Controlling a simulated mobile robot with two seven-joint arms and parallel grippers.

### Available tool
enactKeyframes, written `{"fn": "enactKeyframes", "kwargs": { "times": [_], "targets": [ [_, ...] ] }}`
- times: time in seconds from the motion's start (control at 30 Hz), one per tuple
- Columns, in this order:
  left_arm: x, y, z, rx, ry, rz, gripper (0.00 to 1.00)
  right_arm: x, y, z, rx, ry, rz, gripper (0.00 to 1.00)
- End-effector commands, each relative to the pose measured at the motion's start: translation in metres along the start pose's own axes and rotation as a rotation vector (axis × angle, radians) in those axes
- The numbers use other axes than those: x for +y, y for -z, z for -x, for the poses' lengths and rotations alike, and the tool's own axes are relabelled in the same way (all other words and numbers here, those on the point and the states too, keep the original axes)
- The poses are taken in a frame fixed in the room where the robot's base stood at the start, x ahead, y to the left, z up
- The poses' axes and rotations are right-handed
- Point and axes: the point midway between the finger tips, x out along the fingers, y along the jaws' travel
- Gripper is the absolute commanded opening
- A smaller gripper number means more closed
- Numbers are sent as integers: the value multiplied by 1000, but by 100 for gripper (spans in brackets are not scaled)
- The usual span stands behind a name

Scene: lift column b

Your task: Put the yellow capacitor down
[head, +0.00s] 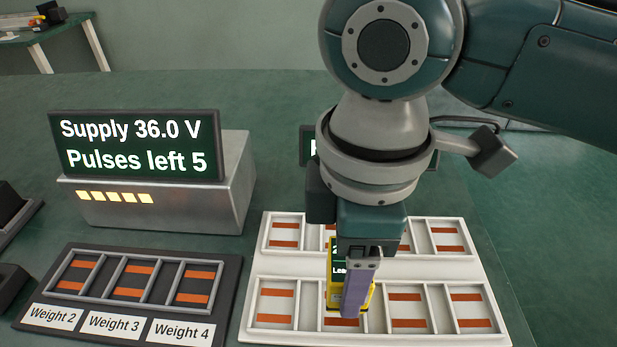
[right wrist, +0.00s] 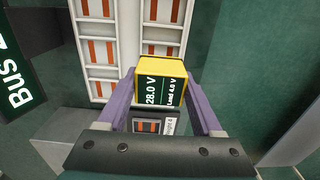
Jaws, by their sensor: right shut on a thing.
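My right gripper (head: 354,290) is shut on the yellow capacitor (head: 334,293), one finger hiding much of it in the head view. The capacitor is upright over the white tray (head: 262,262), at the second slot from the left in the front row. I cannot tell whether its bottom touches the tray. In the right wrist view the capacitor (right wrist: 162,68) sits between both purple fingers (right wrist: 165,92), its dark label reading 28.0 V and Lead 4.0 V. The tray has two rows of slots with copper strips; the visible others look empty. My left gripper is not in view.
A grey supply box (head: 215,195) with a screen (head: 137,146) reading 36.0 V and 5 pulses left stands left. A dark three-slot tray (head: 75,250) labelled Weight 2, 3 and 4 lies in front, empty. A Bus sign (right wrist: 20,90) is partly hidden behind my arm. Green table right is clear.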

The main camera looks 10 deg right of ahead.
Motion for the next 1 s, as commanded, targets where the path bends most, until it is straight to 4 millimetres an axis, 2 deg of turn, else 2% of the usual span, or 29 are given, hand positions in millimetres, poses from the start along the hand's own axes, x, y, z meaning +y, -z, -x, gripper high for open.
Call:
{"fn": "enactKeyframes", "kwargs": {
  "times": [0.33, 0.77, 0.8, 1.0],
  "targets": [
    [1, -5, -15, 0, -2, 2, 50, 0, 0, -45, -1, 1, 0, 0],
    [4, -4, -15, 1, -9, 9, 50, 0, 0, -51, 0, 0, 1, 0],
    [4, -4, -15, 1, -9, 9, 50, 0, 0, -51, 0, 0, 1, 70],
    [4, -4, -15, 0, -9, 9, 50, 0, 0, -50, 0, 0, 1, 93]
  ]
}}
